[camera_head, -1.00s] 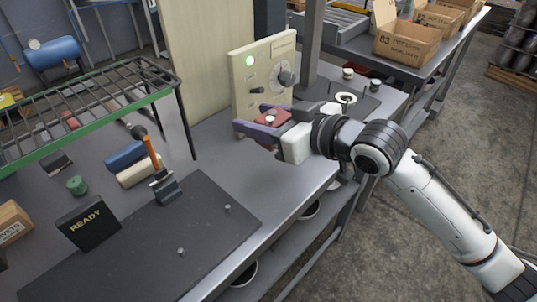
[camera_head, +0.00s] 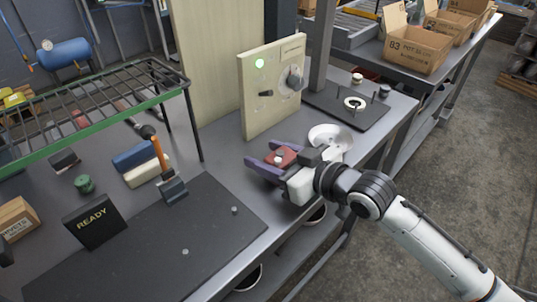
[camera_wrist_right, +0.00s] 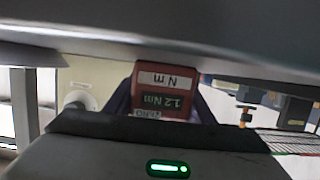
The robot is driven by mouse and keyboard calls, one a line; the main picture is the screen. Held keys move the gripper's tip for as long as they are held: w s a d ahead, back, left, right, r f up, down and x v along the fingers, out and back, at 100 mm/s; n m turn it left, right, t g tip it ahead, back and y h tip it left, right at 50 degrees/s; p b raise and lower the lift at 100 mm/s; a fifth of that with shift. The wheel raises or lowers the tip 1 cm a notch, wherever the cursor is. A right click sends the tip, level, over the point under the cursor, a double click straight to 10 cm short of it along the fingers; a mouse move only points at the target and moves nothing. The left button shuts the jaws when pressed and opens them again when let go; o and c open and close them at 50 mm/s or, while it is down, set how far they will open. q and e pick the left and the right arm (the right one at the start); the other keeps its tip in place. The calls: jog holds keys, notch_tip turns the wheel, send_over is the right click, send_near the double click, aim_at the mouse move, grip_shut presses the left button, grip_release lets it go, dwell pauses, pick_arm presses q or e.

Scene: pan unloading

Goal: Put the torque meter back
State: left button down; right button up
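The torque meter is a small red box (camera_head: 285,154) with a light knob on top. It sits between the purple fingers of my right gripper (camera_head: 270,158), above the bench edge in front of the cream panel. In the right wrist view the red meter (camera_wrist_right: 165,70) shows upside-down, with "N m" and a display reading 1.2 Nm.
The cream panel (camera_head: 272,88) has a green light and a dial. A dark mat (camera_head: 135,250) with a READY box (camera_head: 95,225) and an orange-handled tool (camera_head: 160,155) lies left. A white dish (camera_head: 330,137) and a dark plate with pegs (camera_head: 345,112) are right. A rack (camera_head: 90,115) stands at left.

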aim_at(290, 164)
jog(key=o, duration=0.4)
jog(key=shift+c, duration=0.2)
jog(key=shift+r, duration=0.1)
jog(key=v, duration=1.2)
jog(key=shift+r, duration=0.1)
